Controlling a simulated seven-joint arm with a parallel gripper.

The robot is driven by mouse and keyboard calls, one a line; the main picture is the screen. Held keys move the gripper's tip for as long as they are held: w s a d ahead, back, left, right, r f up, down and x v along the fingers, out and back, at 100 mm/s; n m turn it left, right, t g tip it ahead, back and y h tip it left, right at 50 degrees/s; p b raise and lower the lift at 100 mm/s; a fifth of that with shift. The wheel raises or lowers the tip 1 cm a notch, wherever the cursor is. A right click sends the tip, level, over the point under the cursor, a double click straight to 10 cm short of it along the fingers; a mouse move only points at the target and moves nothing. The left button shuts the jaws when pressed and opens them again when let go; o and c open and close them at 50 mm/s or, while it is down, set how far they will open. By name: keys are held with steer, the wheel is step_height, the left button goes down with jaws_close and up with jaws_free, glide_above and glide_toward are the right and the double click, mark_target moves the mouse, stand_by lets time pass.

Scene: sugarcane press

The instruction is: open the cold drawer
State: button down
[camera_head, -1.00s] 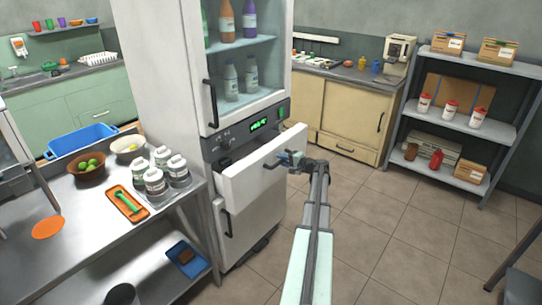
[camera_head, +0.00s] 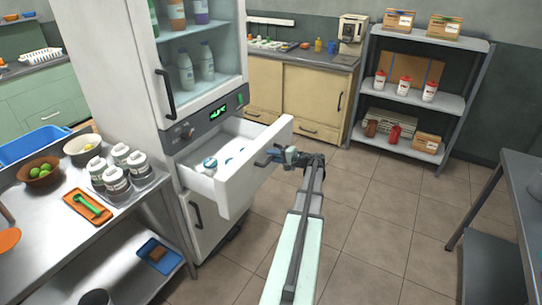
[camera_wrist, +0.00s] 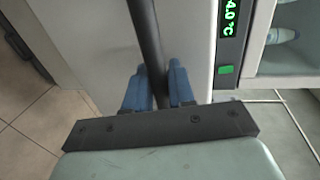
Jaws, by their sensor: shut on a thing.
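The cold drawer (camera_head: 243,178) is a white drawer in the tall fridge cabinet (camera_head: 110,75), below the glass door and the green display. It stands pulled well out. Inside it, several pale containers with blue parts (camera_head: 212,164) show. My gripper (camera_head: 281,156) is at the drawer's front. In the wrist view, its blue fingers (camera_wrist: 162,88) are shut on the dark bar handle (camera_wrist: 147,40), one finger on each side. The drawer's back part is hidden inside the cabinet.
A steel table (camera_head: 60,245) with jars, bowls and an orange tray (camera_head: 87,207) stands left of the drawer. A grey table (camera_head: 525,190) is at the right. A shelf rack (camera_head: 465,105) stands behind. The tiled floor between is clear.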

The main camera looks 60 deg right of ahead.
steer(key=c, duration=1.1)
jaws_free()
steer(key=v, duration=1.3)
steer(key=shift+s, duration=0.4)
